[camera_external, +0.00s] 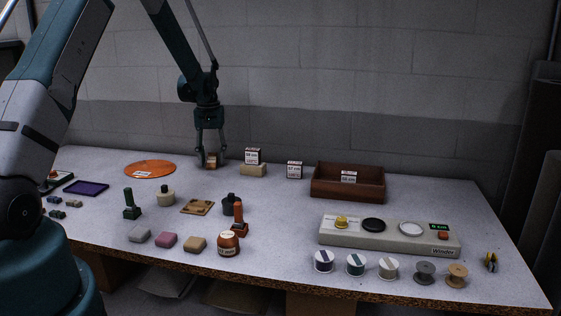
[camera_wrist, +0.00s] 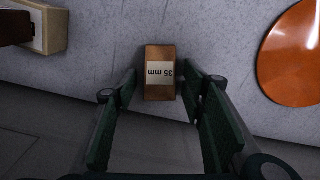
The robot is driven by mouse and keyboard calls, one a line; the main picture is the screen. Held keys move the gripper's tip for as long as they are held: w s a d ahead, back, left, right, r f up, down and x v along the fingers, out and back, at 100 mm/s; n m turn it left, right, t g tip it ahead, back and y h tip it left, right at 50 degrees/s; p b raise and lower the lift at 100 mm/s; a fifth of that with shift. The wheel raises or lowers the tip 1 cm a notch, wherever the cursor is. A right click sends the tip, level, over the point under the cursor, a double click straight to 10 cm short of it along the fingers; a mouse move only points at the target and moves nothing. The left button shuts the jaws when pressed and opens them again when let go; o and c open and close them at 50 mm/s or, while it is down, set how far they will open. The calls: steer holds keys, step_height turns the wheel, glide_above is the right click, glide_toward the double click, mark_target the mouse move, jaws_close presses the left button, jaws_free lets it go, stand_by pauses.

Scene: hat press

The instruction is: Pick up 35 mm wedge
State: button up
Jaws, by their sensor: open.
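The 35 mm wedge (camera_wrist: 160,85) is a small brown block with a white label reading "35 mm". In the wrist view it lies between the tips of my gripper (camera_wrist: 158,88), with the label upside down. The fingers are open on both sides of it, and I cannot tell whether either one touches it. In the external view my gripper (camera_external: 210,152) points down at the back of the table, with the wedge (camera_external: 211,161) at its fingertips, partly hidden by them.
An orange disc (camera_external: 150,169) lies left of the wedge. A pale block with a label card (camera_external: 253,169) stands close on its right, then another card (camera_external: 295,170) and a brown wooden tray (camera_external: 330,187). The wall (camera_external: 300,110) is close behind. Stamps and pads occupy the table's front.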

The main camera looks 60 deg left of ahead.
mark_target(212, 155)
steer(key=shift+f, duration=0.1)
stand_by(0.5)
steer(key=c, duration=0.9)
steer(key=shift+c, duration=0.2)
steer(key=shift+r, duration=5.05)
